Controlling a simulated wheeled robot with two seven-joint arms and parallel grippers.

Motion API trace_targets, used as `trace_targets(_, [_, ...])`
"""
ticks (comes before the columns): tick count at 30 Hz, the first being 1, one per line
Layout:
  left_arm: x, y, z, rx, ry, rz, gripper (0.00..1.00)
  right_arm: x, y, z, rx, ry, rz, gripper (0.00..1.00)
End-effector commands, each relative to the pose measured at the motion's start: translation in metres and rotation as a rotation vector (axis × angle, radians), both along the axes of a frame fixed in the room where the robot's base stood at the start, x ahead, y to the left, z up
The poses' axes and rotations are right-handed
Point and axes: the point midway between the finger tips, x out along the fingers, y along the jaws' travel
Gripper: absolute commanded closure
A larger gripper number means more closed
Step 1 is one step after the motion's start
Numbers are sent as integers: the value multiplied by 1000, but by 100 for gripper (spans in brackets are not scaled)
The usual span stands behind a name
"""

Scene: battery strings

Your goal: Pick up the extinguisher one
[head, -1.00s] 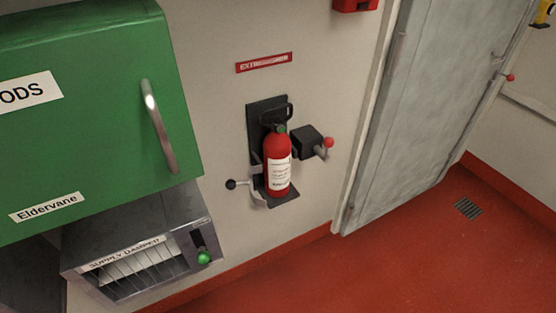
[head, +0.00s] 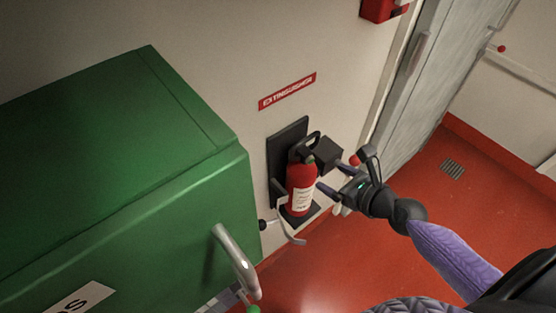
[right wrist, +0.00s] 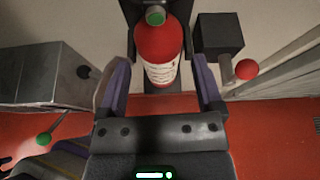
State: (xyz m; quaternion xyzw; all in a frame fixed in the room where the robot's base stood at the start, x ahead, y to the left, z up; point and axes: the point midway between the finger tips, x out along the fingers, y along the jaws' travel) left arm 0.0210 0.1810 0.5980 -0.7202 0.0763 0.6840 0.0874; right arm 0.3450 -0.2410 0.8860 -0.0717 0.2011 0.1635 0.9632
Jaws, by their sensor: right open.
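The red extinguisher (head: 301,187) with a white label stands upright in its black wall bracket (head: 276,158), under a red EXTINGUISHER sign (head: 287,92). My right gripper (head: 330,177) is open, just to the right of the extinguisher in the head view. In the right wrist view the extinguisher (right wrist: 159,52) lies ahead, between the two spread fingers (right wrist: 158,85), and no grip on it shows. A light curved strap or lever (head: 289,231) at the bracket's lower front hangs out to the side. My left gripper is not in view.
A green cabinet (head: 120,165) with a metal handle (head: 236,261) fills the left. A black box (head: 325,154) with a red-knobbed lever (right wrist: 246,69) sits right of the extinguisher. A grey door (head: 421,80) stands further right. The red floor is open there.

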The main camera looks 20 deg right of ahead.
Motion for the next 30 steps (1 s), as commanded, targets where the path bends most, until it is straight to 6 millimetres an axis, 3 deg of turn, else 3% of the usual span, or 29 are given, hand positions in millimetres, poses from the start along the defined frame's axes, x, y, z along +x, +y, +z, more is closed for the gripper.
trace_targets(2, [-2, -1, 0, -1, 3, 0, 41, 9, 5, 9, 68, -5, -13, 16])
trace_targets(15, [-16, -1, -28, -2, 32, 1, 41, 82, 30, -22, 80, -3, -16, 16])
trace_targets(24, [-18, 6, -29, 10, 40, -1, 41, 92, 34, -23, 78, -2, -15, 16])
trace_targets(30, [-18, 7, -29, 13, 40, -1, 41, 91, 34, -23, 78, -2, -15, 56])
